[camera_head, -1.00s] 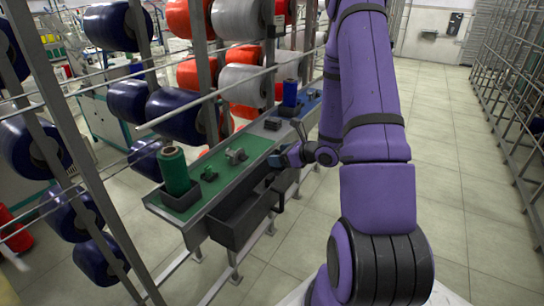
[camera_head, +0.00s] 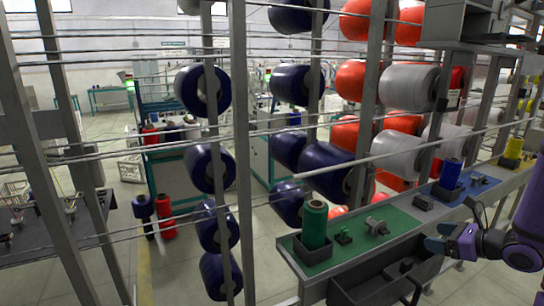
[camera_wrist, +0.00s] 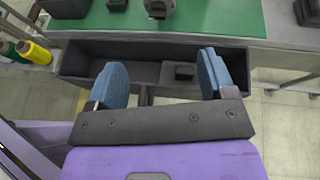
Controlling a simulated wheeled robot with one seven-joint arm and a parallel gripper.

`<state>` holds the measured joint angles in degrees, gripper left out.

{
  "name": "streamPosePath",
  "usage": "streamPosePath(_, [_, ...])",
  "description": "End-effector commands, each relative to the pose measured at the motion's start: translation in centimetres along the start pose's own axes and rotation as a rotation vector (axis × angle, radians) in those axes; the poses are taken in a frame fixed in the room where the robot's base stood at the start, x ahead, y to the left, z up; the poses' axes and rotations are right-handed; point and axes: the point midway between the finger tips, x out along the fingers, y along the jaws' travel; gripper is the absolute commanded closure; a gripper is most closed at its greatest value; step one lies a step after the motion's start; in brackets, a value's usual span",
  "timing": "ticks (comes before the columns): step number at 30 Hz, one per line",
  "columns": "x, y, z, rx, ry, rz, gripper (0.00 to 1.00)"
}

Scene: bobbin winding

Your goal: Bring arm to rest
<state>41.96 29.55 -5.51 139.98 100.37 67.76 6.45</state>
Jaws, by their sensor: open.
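My purple arm enters the head view from the right edge. My gripper (camera_head: 449,238) is at the front edge of the winding bench (camera_head: 382,248), above the dark drawer-like bin. In the wrist view my gripper (camera_wrist: 164,82) shows two blue fingertips wide apart with nothing between them. The dark bin (camera_wrist: 130,50) lies beyond and below the fingers, with a small dark block (camera_wrist: 184,72) inside it. I cannot tell whether the fingers touch the bin.
A green spool (camera_head: 314,224) stands in a dark holder on the bench's green section. A blue spool (camera_head: 451,173) and a yellow spool (camera_head: 514,147) stand farther right. A metal rack with dark blue spools (camera_head: 209,168) stands at left. Yellow thread (camera_wrist: 33,51) shows in the wrist view.

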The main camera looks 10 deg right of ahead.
Motion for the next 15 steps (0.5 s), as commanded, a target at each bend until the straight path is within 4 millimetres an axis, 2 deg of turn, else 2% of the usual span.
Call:
streamPosePath(1, [0.3, 1.2, 2.2, -0.074, -0.005, 0.057, 0.24])
streamPosePath(6, [0.5, 6.0, 7.6, -0.325, 0.002, 0.259, 0.24])
streamPosePath(9, [0.1, 9.0, 10.2, -0.480, 0.012, 0.370, 0.24])
streamPosePath(15, [-1.6, 14.5, 14.1, -0.799, 0.041, 0.572, 0.24])
